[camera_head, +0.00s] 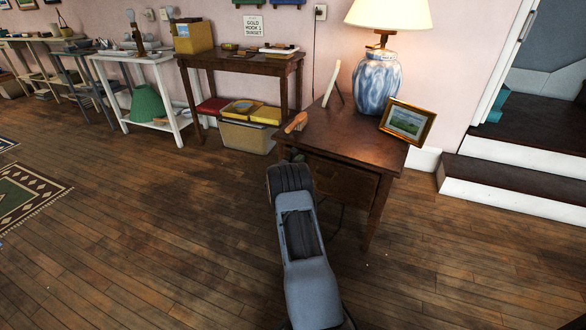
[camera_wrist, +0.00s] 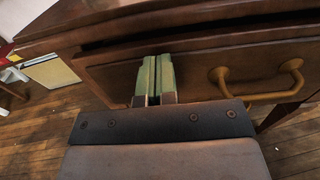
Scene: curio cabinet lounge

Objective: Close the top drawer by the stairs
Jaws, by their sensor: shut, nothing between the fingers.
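The small dark wooden table by the stairs (camera_head: 335,128) has a drawer (camera_head: 340,181) in its front. In the wrist view the brown drawer front (camera_wrist: 108,78) spans the picture, with a dark gap between its top edge and the tabletop, so it looks partly open. Its curved brass-coloured handle (camera_wrist: 262,96) is right of my fingers. My gripper (camera_wrist: 155,60) is shut and empty, its green fingers pointing at the drawer front left of the handle. The fingertips are at or very near the wood; I cannot tell whether they touch. In the head view my arm hides the fingers.
A blue-and-white lamp (camera_head: 377,82), a framed picture (camera_head: 407,121) and a wooden object (camera_head: 296,123) stand on the tabletop. White-edged stairs (camera_head: 510,190) are at right. Another table (camera_head: 240,62) with a bin (camera_head: 247,138) below is at left. The wooden floor in front is clear.

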